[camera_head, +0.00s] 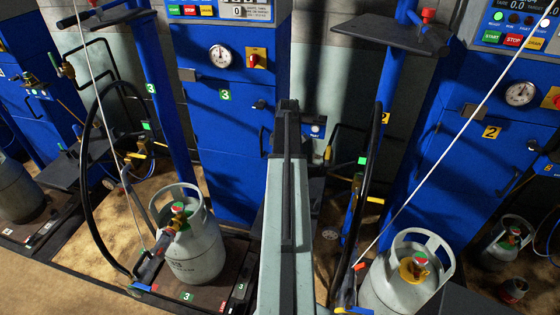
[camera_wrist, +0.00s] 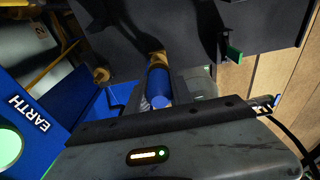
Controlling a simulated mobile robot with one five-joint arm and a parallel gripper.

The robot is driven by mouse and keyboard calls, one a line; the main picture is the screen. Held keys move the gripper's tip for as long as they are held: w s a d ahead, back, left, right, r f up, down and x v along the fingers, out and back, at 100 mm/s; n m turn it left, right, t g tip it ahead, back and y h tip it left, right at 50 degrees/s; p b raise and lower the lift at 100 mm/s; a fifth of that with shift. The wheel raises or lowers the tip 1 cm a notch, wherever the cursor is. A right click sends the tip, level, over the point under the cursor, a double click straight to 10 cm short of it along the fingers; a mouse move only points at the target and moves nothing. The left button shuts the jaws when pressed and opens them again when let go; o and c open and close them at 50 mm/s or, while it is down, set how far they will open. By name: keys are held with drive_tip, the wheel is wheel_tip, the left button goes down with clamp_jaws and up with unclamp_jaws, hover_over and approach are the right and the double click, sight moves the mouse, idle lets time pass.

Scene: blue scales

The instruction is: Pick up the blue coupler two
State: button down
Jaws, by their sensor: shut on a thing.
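In the wrist view, a short blue cylinder with a brass-coloured end, which I take as blue coupler two (camera_wrist: 158,84), stands at the middle. My gripper (camera_wrist: 160,78) is shut on it; the dark housing in front hides part of the jaws. No number shows on the coupler. In the head view my arm reaches away through the middle and hides the gripper and the held coupler.
The blue cabinet marked 2 (camera_head: 478,165) stands right and the cabinet marked 3 (camera_head: 222,140) left of my arm. Grey gas cylinders (camera_head: 194,250) (camera_head: 385,292), hoses and slanting cables crowd both sides. A blue EARTH panel (camera_wrist: 50,92) shows in the wrist view.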

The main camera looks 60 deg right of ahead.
drive_tip(key=s+a+r, duration=0.1)
drive_tip(key=s+a, duration=0.2)
drive_tip(key=s, duration=0.4)
drive_tip(key=s+a, duration=0.4)
drive_tip(key=s, duration=0.3)
drive_tip(key=shift+s+r+p, duration=0.2)
drive_tip(key=shift+r+p, duration=0.15)
drive_tip(key=shift+r, duration=0.05)
drive_tip(key=shift+a, duration=0.1)
wheel_tip(320, 180, up, 5)
drive_tip(key=p, duration=0.5)
